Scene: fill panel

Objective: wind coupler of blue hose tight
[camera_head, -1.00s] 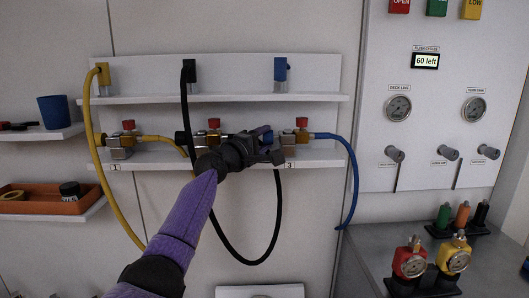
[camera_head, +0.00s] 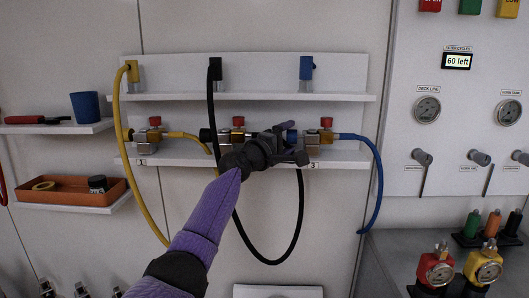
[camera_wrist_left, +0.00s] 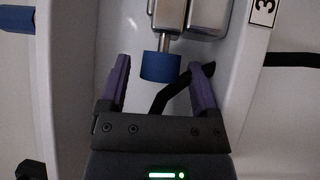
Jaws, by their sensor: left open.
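The blue coupler (camera_wrist_left: 160,66) is a short blue cylinder on a thin metal shaft, attached to a metal fitting (camera_wrist_left: 168,14) in the left wrist view. In the head view the coupler (camera_head: 291,136) shows partly between my fingers, left of the red-topped valve (camera_head: 326,135). The blue hose (camera_head: 377,170) leaves that valve's right side and curves down. My left gripper (camera_head: 288,141) is open; in the left wrist view its purple fingers (camera_wrist_left: 160,66) stand on either side of the coupler with small gaps. My right gripper is out of view.
Black hose (camera_head: 297,215) loops below the shelf, and part of it passes behind my fingers. Yellow hose (camera_head: 145,205) hangs at left. A shelf edge (camera_head: 345,157) runs just below the valves. Gauges (camera_head: 427,109) and red and yellow fittings (camera_head: 436,268) stand at right.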

